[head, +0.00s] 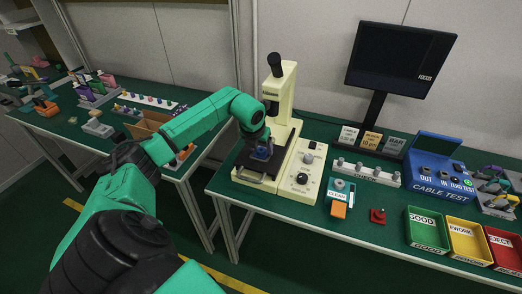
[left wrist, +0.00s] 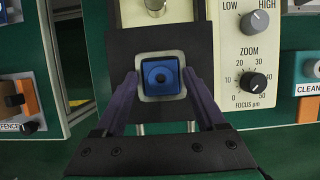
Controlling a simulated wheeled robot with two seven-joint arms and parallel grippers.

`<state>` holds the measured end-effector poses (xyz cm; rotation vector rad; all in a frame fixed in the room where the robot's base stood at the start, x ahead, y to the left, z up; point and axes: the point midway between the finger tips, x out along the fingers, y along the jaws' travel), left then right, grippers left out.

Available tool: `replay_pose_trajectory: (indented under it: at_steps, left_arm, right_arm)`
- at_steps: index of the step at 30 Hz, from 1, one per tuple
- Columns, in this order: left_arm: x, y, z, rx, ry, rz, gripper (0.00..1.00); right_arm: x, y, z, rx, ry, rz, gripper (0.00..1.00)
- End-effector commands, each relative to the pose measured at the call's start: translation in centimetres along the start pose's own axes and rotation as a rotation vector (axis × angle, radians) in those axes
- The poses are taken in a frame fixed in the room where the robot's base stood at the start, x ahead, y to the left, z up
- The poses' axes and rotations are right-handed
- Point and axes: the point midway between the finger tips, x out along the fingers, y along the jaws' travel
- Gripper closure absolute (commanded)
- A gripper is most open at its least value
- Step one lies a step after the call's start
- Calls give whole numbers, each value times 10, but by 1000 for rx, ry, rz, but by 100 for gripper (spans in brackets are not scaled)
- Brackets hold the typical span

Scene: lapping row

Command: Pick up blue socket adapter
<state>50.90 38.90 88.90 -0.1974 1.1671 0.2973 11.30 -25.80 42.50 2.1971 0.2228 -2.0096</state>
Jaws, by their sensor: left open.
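The blue socket adapter (left wrist: 160,76) is a small square blue block with a round dark hole, in a pale square seat on the dark stage (left wrist: 200,44) of the cream microscope (head: 283,100). In the head view the adapter (head: 262,153) shows just under my left gripper (head: 263,147). In the left wrist view my left gripper (left wrist: 161,85) is open, with one finger on each side of the adapter. I cannot tell whether the fingers touch it. My right gripper is not in view.
The microscope's column and knob panel (head: 302,176) stand close to my left gripper. To the right are a CLEAN unit (head: 342,190), a red button (head: 377,216), a CABLE TEST box (head: 440,172) and a green GOOD bin (head: 427,230). A monitor (head: 400,60) stands behind.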

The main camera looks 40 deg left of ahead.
Motion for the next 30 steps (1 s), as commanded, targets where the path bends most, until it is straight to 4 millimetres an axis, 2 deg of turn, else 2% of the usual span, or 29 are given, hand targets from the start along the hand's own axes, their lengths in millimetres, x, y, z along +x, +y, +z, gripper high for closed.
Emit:
replay_pose_trajectory:
  at_steps: [3,4,8,9,17,22,26,30]
  left_arm:
    - [0,0,0,1,0,0,28]
    - [0,0,0,1,0,0,35]
    - [0,0,0,1,0,-1,85]
    - [0,0,0,1,0,-1,100]
    - [-2,0,1,0,-1,-1,100]
    - [-14,-1,7,0,-4,-3,100]
    - [-42,0,19,-1,-8,-3,100]
    - [-95,-1,41,-1,-11,-5,100]
  right_arm:
    - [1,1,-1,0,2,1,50]
    - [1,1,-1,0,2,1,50]
    - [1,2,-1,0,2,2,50]
    - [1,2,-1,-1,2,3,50]
    - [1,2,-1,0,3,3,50]
    - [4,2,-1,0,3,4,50]
    - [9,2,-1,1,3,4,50]
    - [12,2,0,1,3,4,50]
